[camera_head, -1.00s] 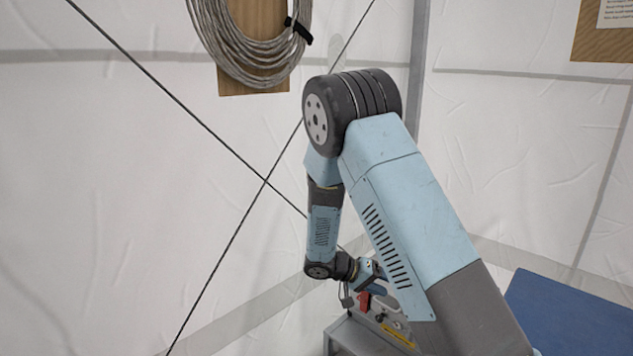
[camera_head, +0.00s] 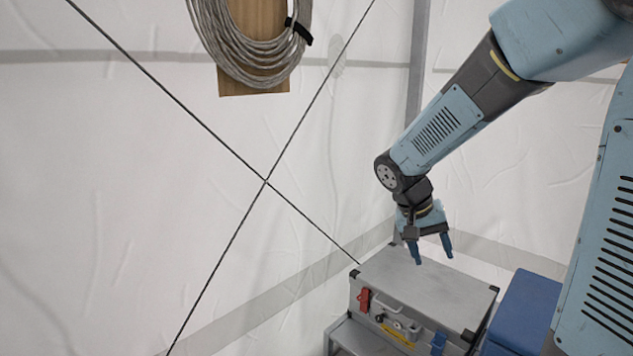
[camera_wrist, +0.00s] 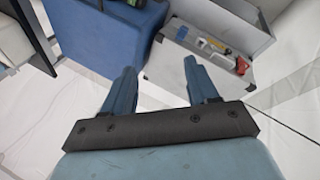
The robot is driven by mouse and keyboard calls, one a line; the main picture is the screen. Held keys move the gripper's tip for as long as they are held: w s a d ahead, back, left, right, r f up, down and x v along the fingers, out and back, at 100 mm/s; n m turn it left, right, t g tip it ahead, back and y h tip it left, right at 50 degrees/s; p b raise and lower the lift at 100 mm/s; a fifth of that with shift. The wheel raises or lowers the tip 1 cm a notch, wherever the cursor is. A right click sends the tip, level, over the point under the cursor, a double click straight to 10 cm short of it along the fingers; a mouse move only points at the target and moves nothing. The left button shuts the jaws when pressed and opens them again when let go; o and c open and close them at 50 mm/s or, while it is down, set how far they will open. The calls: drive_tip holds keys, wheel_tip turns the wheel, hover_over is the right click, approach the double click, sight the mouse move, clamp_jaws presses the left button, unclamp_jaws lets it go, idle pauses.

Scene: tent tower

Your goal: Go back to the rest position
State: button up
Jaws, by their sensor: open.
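My gripper (camera_head: 432,254) is open and empty, with its two blue fingers pointing down. In the head view it hangs over the grey metal case (camera_head: 425,278), and I cannot tell the exact gap above the lid. In the wrist view my gripper (camera_wrist: 160,85) has its fingers spread, with nothing between them. The grey case (camera_wrist: 190,85) shows there beyond the fingertips, to the right.
A blue box (camera_head: 525,305) stands right of the case; it also shows in the wrist view (camera_wrist: 100,35). Crossed dark cables (camera_head: 265,180) run before the white tent wall. A cable coil (camera_head: 250,60) hangs on a wooden board. Open air lies left of the arm.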

drive_tip(key=s+r+n+t+y, duration=0.1)
drive_tip(key=s+r+t+y, duration=0.1)
drive_tip(key=s+r, duration=0.3)
drive_tip(key=s+r+n+t+y, duration=0.1)
drive_tip(key=s+r+t+y, duration=0.1)
drive_tip(key=s+r, duration=0.4)
drive_tip(key=shift+s+a+r+n+t+y, duration=0.15)
drive_tip(key=shift+s+a+n+t+y, duration=0.5)
drive_tip(key=shift+s, duration=1.65)
drive_tip(key=shift+d+m+h, duration=0.2)
drive_tip(key=shift+m+h, duration=0.05)
drive_tip(key=shift+c, duration=0.4)
